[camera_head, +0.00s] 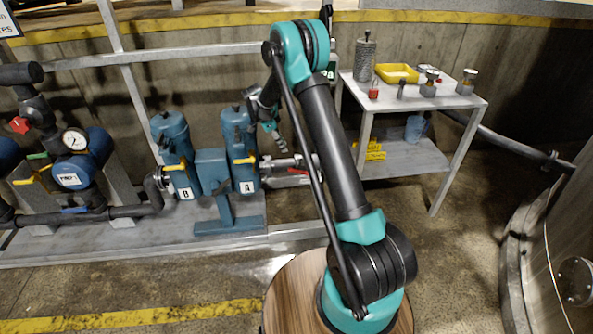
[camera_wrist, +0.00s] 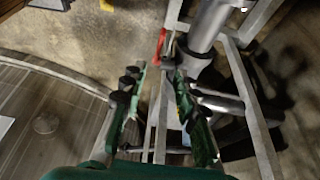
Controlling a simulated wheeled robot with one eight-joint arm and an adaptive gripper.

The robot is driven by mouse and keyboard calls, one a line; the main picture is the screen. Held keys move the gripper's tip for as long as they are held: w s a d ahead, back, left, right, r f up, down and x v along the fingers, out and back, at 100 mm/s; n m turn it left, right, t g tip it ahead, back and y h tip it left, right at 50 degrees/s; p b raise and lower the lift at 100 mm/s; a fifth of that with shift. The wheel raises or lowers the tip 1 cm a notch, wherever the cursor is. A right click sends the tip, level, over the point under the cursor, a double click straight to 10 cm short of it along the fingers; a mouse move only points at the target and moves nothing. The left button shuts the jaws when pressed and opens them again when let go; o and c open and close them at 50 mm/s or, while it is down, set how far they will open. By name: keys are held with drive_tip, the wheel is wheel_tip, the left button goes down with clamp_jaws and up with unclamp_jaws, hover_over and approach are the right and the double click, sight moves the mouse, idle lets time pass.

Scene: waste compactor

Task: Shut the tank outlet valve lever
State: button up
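A red lever (camera_head: 298,171) shows on the silver pipe to the right of the blue canister marked A (camera_head: 246,186); I see no label naming it as the tank outlet valve. In the wrist view a red lever (camera_wrist: 161,43) stands beside a grey pipe (camera_wrist: 207,27), just beyond the fingertips. My gripper (camera_wrist: 160,72) is open, its two green fingers apart with nothing held between them. In the head view my gripper (camera_head: 275,135) is small and partly hidden, above and left of the red lever. I cannot tell whether a finger touches the lever.
A second blue canister marked B (camera_head: 183,191) stands left of A; both have yellow levers. A pump with a gauge (camera_head: 75,140) is at the left. A metal table (camera_head: 470,101) with small parts and a yellow tray (camera_head: 397,73) stands right. Grey frame bars (camera_wrist: 248,95) run beside my gripper.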

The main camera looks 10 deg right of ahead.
sight(296, 169)
drive_tip(key=x, duration=1.6)
drive_tip(key=shift+a+f, duration=0.1)
drive_tip(key=shift+f, duration=0.1)
drive_tip(key=shift+c, duration=0.5)
clamp_jaws()
